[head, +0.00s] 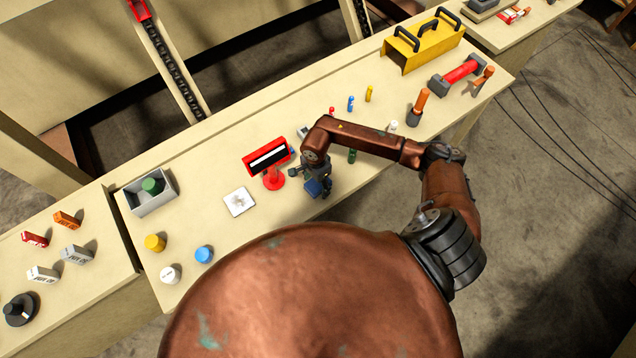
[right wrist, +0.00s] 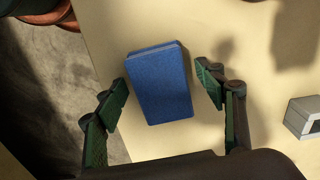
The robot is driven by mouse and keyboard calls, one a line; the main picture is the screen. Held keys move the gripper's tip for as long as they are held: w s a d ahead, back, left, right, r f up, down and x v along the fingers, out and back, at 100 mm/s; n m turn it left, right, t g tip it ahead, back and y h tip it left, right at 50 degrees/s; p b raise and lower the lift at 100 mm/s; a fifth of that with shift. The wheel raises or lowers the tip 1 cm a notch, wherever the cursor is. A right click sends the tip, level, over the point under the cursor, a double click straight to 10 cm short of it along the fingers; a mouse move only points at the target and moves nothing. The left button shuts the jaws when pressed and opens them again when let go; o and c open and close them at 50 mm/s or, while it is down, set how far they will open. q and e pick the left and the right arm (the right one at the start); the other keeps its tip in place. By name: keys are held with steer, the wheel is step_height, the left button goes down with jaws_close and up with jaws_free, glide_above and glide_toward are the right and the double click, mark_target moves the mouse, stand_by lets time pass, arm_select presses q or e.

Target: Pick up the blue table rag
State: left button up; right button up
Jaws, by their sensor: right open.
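The blue table rag (right wrist: 160,87) is a folded rectangular block lying on the cream table, centred in the right wrist view. In the head view it shows only partly, as a small blue patch (head: 317,187) below my right gripper (head: 311,184). In the right wrist view the fingers of my right gripper (right wrist: 162,88) are spread wide, one on each side of the rag, apart from it and with nothing between them but the rag below. My left gripper is in neither view.
A red stand with a dark screen (head: 268,157) and a white square pad (head: 239,202) are left of the gripper. A grey bin (head: 149,205) is further left. The rag is near the table's front edge.

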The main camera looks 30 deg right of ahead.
steer(key=shift+c, duration=0.4)
steer(key=c, duration=1.2)
steer(key=shift+w+r+b, duration=0.1)
steer(key=shift+r+b, duration=0.35)
steer(key=shift+r, duration=0.1)
steer(key=s+a+r, duration=0.1)
steer(key=r, duration=0.1)
steer(key=s+a+r+b, duration=0.1)
steer(key=r, duration=0.1)
steer(key=s+a+r+b, duration=0.1)
steer(key=r, duration=0.2)
steer(key=shift+s, duration=0.2)
steer(key=s+a+r+b, duration=0.1)
steer(key=s+a, duration=0.1)
steer(key=s+a+r, duration=0.2)
steer(key=s, duration=0.1)
steer(key=s+a+r+b, duration=0.1)
steer(key=s+a, duration=0.1)
steer(key=shift+s+r+b, duration=0.25)
steer(key=shift+r+b, duration=0.05)
steer(key=shift+r, duration=0.1)
